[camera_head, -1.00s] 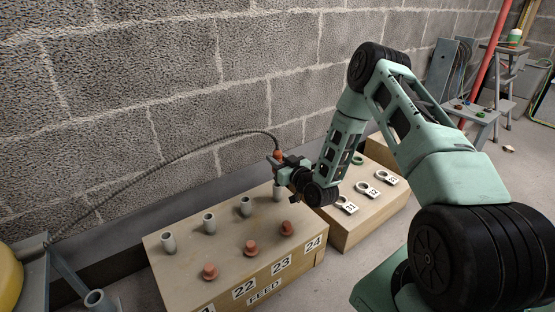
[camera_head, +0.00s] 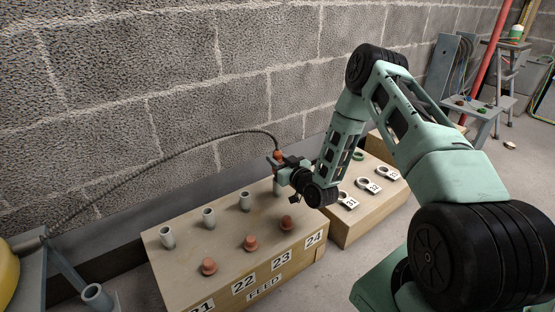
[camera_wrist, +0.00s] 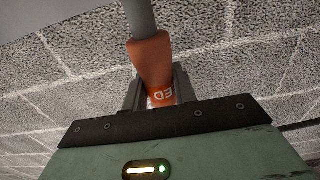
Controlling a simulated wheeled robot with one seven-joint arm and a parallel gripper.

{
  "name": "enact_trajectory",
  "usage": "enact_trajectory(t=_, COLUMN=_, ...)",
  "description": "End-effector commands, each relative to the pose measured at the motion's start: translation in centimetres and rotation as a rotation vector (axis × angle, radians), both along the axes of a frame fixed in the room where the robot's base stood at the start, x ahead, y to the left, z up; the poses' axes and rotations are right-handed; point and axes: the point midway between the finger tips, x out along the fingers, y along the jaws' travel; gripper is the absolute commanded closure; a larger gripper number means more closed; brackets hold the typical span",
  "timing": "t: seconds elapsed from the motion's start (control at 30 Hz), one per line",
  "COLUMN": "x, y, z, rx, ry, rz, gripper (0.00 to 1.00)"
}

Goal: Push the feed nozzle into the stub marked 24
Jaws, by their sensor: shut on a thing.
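The feed nozzle is an orange-red sleeve (camera_head: 278,155) on the end of a grey ribbed hose (camera_head: 180,152). My gripper (camera_head: 283,165) is shut on it. In the wrist view the nozzle (camera_wrist: 153,62) sits between the dark fingers (camera_wrist: 155,88), with the letters "ED" showing. The stub in line with the 24 label (camera_head: 313,240) is a grey upright tube (camera_head: 278,188) at the right end of the back row. The nozzle is above this stub. My gripper hides the nozzle's lower end and the stub's top, so I cannot tell whether they touch.
The feed box (camera_head: 180,275) carries other grey stubs (camera_head: 209,218) and orange plugs (camera_head: 250,243). A second box (camera_head: 345,235) with numbered rings stands close on the right. The block wall (camera_head: 180,80) is behind. A stool (camera_head: 485,110) stands farther right.

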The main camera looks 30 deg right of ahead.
Motion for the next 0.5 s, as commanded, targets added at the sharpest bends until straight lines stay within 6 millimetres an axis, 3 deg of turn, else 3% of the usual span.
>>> enact_trajectory(t=0.5, x=0.0, y=0.0, z=-1.3, rx=0.0, ry=0.0, rz=0.0, gripper=0.96)
